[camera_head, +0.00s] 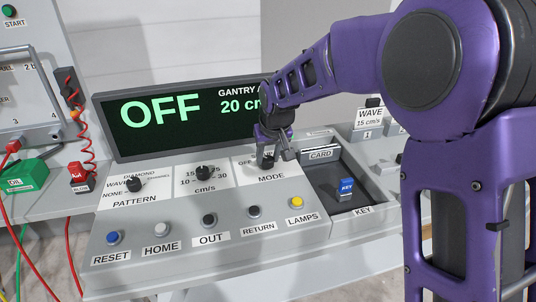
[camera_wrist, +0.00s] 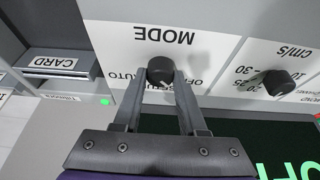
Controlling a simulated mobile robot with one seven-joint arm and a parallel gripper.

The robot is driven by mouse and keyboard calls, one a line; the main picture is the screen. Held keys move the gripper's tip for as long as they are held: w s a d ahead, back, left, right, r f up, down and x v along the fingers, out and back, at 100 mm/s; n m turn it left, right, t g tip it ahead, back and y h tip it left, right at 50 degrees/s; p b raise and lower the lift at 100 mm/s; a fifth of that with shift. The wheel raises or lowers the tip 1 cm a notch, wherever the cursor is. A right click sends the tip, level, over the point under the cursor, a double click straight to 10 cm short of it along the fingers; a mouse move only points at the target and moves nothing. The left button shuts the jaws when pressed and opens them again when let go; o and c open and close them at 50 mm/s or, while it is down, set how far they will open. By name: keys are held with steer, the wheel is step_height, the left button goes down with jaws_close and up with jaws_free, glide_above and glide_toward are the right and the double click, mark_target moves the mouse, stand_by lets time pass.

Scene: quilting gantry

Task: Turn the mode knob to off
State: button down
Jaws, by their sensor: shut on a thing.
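The mode knob (camera_wrist: 159,69) is a round black knob on a white panel marked MODE, seen upside down in the wrist view. My gripper (camera_wrist: 164,82) has a finger on each side of the knob and is shut on it. A light pointer mark shows on the knob's near side, towards the OFF lettering, partly between the fingers. In the head view my gripper (camera_head: 276,158) comes down over the MODE panel and hides the knob. The display screen (camera_head: 170,118) behind reads OFF in large green letters.
The speed knob (camera_head: 205,172) and the pattern knob (camera_head: 134,184) stand to the left. A row of buttons, including the yellow LAMPS button (camera_head: 297,202), lies in front. A recessed tray holds a blue key (camera_head: 346,190) on the right, near the card slot (camera_head: 320,154).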

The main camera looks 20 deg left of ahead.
stand_by(0.4)
steer(key=shift+c, duration=2.3)
jaws_free()
steer(key=p+v, duration=0.1)
steer(key=v, duration=1.6)
steer(key=shift+r+p, duration=0.2)
steer(key=shift+p, duration=0.1)
steer(key=shift+s+d, duration=0.1)
